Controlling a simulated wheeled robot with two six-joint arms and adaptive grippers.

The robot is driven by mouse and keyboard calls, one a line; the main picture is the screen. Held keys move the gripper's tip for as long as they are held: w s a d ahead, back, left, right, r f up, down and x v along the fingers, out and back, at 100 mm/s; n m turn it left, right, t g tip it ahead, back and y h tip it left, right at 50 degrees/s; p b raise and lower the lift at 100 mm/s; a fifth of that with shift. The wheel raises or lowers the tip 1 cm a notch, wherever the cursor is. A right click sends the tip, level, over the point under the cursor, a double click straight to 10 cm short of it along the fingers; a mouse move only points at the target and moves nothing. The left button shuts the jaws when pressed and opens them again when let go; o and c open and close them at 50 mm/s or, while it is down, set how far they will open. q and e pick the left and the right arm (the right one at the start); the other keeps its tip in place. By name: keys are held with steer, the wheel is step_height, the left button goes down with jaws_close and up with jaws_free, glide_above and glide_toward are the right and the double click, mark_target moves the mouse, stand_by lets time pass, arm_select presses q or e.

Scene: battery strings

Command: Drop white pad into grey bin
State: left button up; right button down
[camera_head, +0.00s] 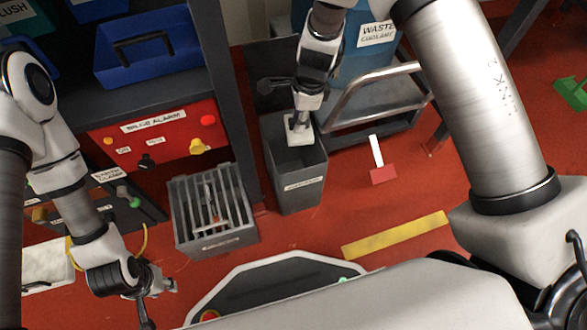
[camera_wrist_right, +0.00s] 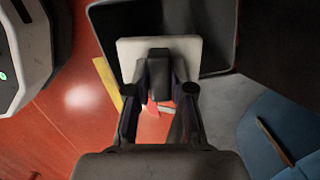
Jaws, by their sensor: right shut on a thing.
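The white pad (camera_head: 300,136) is held by my right gripper (camera_head: 299,117) over the open top of the grey bin (camera_head: 299,196) in the head view. In the right wrist view the pad (camera_wrist_right: 128,58) is a flat pale block between the fingertips of my right gripper (camera_wrist_right: 159,75), with the dark inside of the bin (camera_wrist_right: 215,30) behind it. My right gripper is shut on the pad. My left gripper (camera_head: 158,289) is at the lower left, away from the bin. Its finger gap is too small to judge.
A slatted grey crate (camera_head: 213,243) stands left of the bin. A metal cart (camera_head: 375,103) and a blue waste coolant drum (camera_head: 367,48) are behind right. A red and white tool (camera_head: 383,174) and a yellow floor stripe (camera_head: 395,233) are to the right on open red floor.

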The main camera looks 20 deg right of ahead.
steer(key=shift+r, duration=0.1)
steer(key=c, duration=0.9)
jaws_free()
steer(key=shift+c, duration=0.2)
step_height(320, 180, up, 12)
steer(key=d, duration=0.2)
steer(key=shift+s+a, duration=0.1)
steer(key=shift+s, duration=0.1)
